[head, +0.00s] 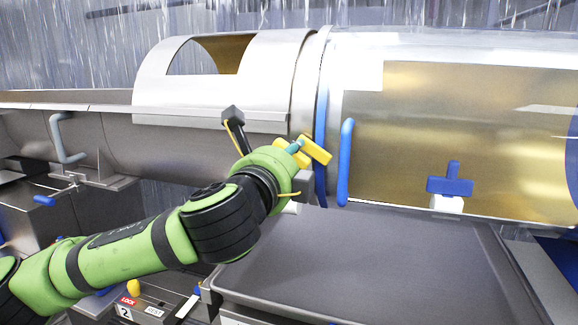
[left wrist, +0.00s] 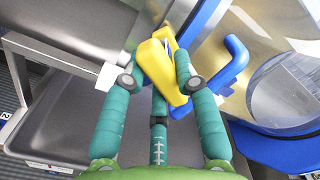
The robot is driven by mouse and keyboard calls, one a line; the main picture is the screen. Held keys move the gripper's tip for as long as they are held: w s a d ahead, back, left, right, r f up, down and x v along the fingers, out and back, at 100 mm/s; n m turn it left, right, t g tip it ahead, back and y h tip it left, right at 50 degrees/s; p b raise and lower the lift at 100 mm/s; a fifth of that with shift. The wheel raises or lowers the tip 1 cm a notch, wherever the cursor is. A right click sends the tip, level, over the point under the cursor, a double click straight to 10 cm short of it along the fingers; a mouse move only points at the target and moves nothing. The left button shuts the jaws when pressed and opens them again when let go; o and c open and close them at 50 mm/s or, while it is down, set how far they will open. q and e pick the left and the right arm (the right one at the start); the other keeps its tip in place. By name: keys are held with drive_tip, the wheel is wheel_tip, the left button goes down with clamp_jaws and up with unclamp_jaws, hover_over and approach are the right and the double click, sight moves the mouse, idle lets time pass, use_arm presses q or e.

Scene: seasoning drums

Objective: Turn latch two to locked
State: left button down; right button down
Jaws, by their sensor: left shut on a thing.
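A yellow handle (head: 317,150) sits by the blue-rimmed seam of the metal drum in the head view. My left gripper (head: 298,147) reaches it from the left, its hand mostly hiding its own fingers. In the left wrist view the yellow handle (left wrist: 160,72) lies tilted between the teal fingers of my left gripper (left wrist: 157,62), which is shut on it. My right gripper is out of view.
A blue bar handle (head: 345,162) stands just right of the yellow handle; it also shows in the left wrist view (left wrist: 222,72). A blue T-shaped handle (head: 450,182) is on the drum's right part. A grey tray (head: 370,255) lies below. A grey bar handle (head: 62,138) is at left.

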use_arm(q)
drive_tip(key=n+b, duration=0.1)
drive_tip(key=n, duration=0.2)
drive_tip(key=shift+d+f+n, duration=0.1)
drive_tip(key=shift+f+n, duration=0.05)
drive_tip(key=shift+n, duration=0.15)
drive_tip(key=shift+n+b, duration=0.35)
drive_tip(key=shift+n, duration=0.95)
drive_tip(key=c, duration=0.9)
unclamp_jaws()
drive_tip(key=shift+c, duration=0.2)
drive_tip(key=shift+s, duration=0.2)
drive_tip(key=v, duration=1.1)
drive_tip(key=shift+s, duration=0.35)
